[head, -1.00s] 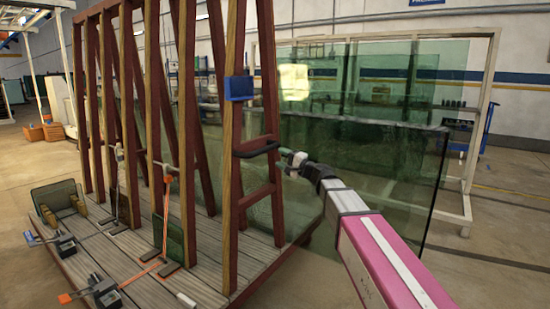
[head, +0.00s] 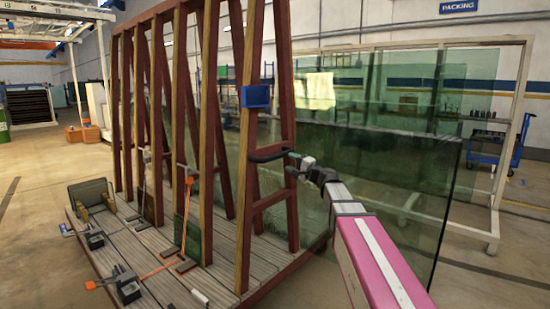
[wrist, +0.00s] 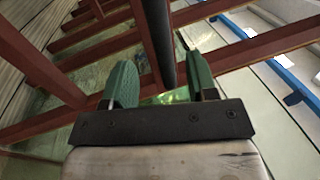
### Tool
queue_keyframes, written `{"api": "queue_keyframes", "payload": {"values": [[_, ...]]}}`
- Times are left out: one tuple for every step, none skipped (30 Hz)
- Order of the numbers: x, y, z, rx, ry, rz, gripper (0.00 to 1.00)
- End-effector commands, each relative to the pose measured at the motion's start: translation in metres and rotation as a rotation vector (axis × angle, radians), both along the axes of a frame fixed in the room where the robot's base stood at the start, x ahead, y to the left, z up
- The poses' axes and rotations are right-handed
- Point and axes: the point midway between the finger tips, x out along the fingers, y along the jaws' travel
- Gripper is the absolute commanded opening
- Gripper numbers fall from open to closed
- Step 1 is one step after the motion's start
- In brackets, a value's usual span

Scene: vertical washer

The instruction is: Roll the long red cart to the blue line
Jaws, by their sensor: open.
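The long red cart (head: 249,200) has dark red and wood A-frame uprights on a plank deck and fills the left and middle of the head view. A black handle (head: 268,154) sticks out from its near end, under a blue box. My gripper (head: 290,159) is open at the handle's right end. In the wrist view my gripper (wrist: 162,80) has its green fingers apart, with the black handle bar (wrist: 155,40) running between them. I cannot tell whether they touch it. A dashed bluish line (head: 9,193) lies on the floor at far left; I cannot tell whether it is the blue line.
Large green glass panes (head: 400,200) and a pale rack (head: 512,140) stand to the right, close to my arm. Clamps (head: 128,288) and small glass pieces sit on the deck. Orange boxes (head: 82,134) stand at back left. Open floor lies left of the cart.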

Motion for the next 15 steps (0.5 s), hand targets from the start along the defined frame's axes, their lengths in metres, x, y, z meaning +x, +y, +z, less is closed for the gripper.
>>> {"api": "queue_keyframes", "payload": {"values": [[0.009,0.009,0.002,0.0,0.0,0.002,0.53],[0.012,0.013,0.003,0.0,0.0,0.002,0.53],[0.017,0.019,0.005,0.0,0.0,0.002,0.53],[0.02,0.023,0.006,0.0,0.0,0.002,0.53],[0.023,0.027,0.007,0.0,0.0,0.002,0.53],[0.027,0.032,0.008,0.0,0.0,0.002,0.53],[0.03,0.036,0.009,0.0,0.0,0.002,0.53],[0.033,0.04,0.01,0.0,0.0,0.002,0.53],[0.036,0.044,0.011,0.0,0.0,0.001,0.53],[0.038,0.047,0.012,0.0,0.0,0.001,0.53],[0.04,0.049,0.013,0.0,0.0,0.001,0.53],[0.042,0.052,0.013,0.0,0.0,0.001,0.53],[0.043,0.054,0.014,0.0,0.0,0.001,0.53],[0.044,0.056,0.014,0.0,0.0,0.001,0.53],[0.046,0.058,0.015,0.0,0.0,0.001,0.53]]}}
